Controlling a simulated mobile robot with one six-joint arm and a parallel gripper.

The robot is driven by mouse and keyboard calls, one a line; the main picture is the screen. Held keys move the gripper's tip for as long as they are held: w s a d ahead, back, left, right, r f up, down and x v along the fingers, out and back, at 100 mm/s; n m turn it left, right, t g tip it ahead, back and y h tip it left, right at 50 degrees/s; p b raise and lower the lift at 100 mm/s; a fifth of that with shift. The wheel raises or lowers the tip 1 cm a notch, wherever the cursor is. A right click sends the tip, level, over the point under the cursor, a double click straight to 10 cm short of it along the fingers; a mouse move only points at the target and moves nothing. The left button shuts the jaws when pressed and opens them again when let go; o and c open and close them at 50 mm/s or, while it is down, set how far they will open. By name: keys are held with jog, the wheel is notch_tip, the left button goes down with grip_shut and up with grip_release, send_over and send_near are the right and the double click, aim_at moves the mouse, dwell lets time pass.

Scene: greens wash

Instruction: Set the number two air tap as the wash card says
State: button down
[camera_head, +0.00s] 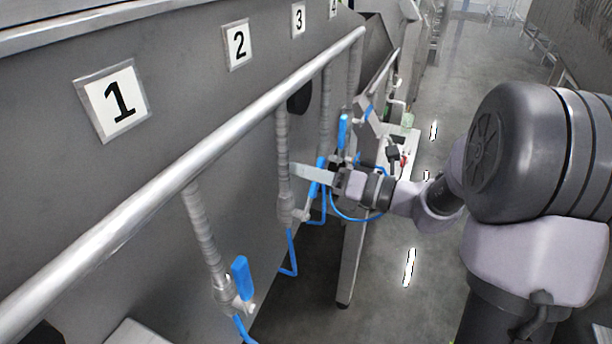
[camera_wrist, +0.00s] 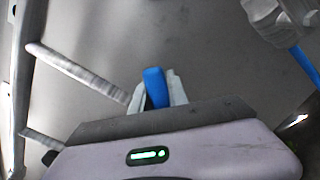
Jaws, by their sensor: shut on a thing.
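The number plate 2 (camera_head: 237,44) is on the grey steel wall, above the second downpipe (camera_head: 283,150). This pipe ends in a metal tap body (camera_head: 290,208) with a blue hose below it. My gripper (camera_head: 316,179) is at this tap, shut on its blue handle, which leans up and to the right from the body. In the wrist view the blue handle (camera_wrist: 154,86) stands between my two fingertips (camera_wrist: 157,92), its lower end hidden by my gripper. The wash card cannot be made out in either view.
The number one tap's blue handle (camera_head: 243,278) is nearer, under plate 1 (camera_head: 114,101). Another upright blue handle (camera_head: 343,132) is just beyond my gripper. A long rail (camera_head: 190,178) runs above the taps. The floor (camera_head: 385,265) to the right is mostly open.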

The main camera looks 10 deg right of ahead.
jog(key=shift+s+a+r+n+b, duration=0.35)
jog(key=shift+s+r+n+b, duration=0.15)
jog(key=shift+n, duration=0.6)
jog(key=shift+r, duration=0.1)
jog(key=c, duration=1.3)
grip_release()
